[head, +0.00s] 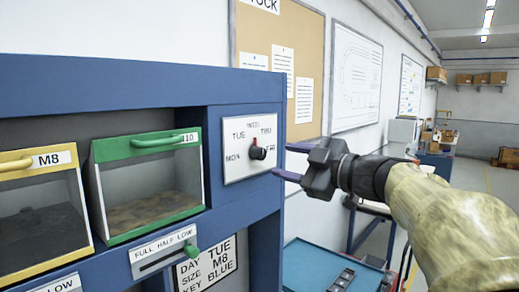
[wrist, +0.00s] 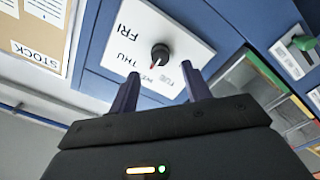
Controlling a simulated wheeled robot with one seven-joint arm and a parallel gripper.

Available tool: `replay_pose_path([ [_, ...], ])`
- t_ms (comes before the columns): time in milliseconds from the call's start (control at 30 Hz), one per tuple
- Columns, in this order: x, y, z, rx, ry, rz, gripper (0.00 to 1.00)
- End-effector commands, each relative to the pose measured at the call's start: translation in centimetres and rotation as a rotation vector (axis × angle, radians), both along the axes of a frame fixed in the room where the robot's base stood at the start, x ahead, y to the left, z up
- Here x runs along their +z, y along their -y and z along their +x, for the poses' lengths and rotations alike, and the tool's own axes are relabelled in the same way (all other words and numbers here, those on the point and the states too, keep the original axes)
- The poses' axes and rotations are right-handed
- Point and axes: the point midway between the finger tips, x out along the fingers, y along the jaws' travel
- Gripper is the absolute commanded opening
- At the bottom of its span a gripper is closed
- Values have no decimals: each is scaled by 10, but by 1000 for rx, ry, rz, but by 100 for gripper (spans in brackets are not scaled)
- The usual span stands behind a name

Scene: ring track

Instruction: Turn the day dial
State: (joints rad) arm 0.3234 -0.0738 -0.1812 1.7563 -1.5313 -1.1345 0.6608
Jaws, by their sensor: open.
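The day dial (head: 258,152) is a dark round knob with a red mark, on a white plate (head: 236,168) at the right of the blue cabinet. The plate reads MON, TUE, WED, THU and FRI around the knob. The red mark points up, towards WED. In the wrist view the knob (wrist: 160,52) stands just beyond the fingertips, roughly centred between them. My gripper (head: 280,160) is open and empty, to the right of the plate in the head view, its fingers towards the dial. A card (head: 207,262) below reads DAY TUE, SIZE M8, KEY BLUE.
Left of the dial are a green-framed bin (head: 150,180) and a yellow-framed M8 bin (head: 40,195). A FULL HALF LOW slider (head: 165,250) sits below the green bin. A blue tray (head: 310,270) lies at lower right. Open floor shows at far right.

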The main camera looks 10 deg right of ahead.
Motion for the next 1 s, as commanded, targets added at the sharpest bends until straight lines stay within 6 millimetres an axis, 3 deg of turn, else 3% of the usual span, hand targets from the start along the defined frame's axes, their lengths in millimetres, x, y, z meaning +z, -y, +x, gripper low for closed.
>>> replay_pose_path([
  [333, 2, -34, 47, 2, -1, 0, 48],
  [733, 0, -40, 55, -1, 1, 0, 48],
  [767, 0, -40, 55, -1, 1, 0, 46],
  [900, 0, -40, 55, -1, 1, 0, 19],
  [1000, 0, -40, 55, 0, 0, 0, 4],
])
